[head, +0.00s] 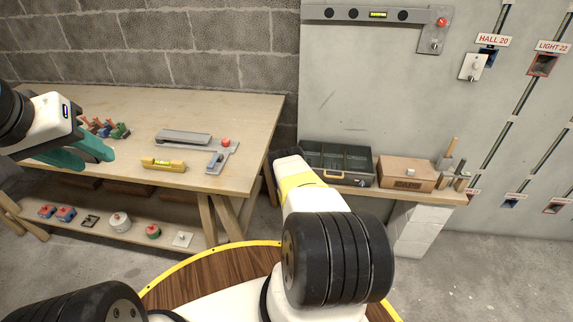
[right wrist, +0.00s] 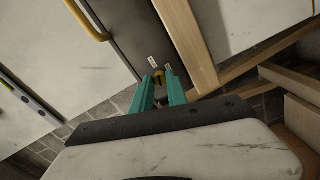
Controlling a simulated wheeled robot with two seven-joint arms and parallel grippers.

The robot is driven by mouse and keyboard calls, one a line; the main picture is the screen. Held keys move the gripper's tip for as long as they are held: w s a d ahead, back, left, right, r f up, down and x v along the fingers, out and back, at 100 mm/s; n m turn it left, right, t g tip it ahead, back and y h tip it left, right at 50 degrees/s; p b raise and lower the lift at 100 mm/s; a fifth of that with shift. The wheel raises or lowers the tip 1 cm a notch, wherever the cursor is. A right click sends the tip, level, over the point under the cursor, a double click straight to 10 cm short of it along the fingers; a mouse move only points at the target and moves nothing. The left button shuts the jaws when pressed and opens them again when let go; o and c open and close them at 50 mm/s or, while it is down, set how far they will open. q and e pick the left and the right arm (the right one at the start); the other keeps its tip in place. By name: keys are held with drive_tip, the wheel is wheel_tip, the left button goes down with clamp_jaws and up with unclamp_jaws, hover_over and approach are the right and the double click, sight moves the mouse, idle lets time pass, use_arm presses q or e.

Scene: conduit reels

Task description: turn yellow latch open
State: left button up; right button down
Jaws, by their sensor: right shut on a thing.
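The yellow latch (right wrist: 156,74) shows small in the right wrist view, on the dark face of a case (right wrist: 133,40) beside two small white labels. My right gripper (right wrist: 161,84) has its teal fingers closed around the latch. The latch's exact angle is hard to read. In the head view the dark case (head: 338,160) sits on a wooden ledge, and my right arm hides the right gripper and the latch. The case's yellow handle (right wrist: 88,22) shows in the right wrist view. My left gripper (head: 98,158) is open and empty above the workbench's left part.
The workbench (head: 245,125) holds a yellow level (head: 163,164), grey brackets and small coloured clamps. Several parts lie on its lower shelf. A wooden box (head: 407,173) stands right of the case. A wall panel with labelled conduit runs rises behind. The floor at right is clear.

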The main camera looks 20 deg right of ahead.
drive_tip(key=shift+n, duration=1.7)
drive_tip(key=c, duration=1.3)
unclamp_jaws()
drive_tip(key=v, duration=0.8)
drive_tip(key=shift+d, duration=0.1)
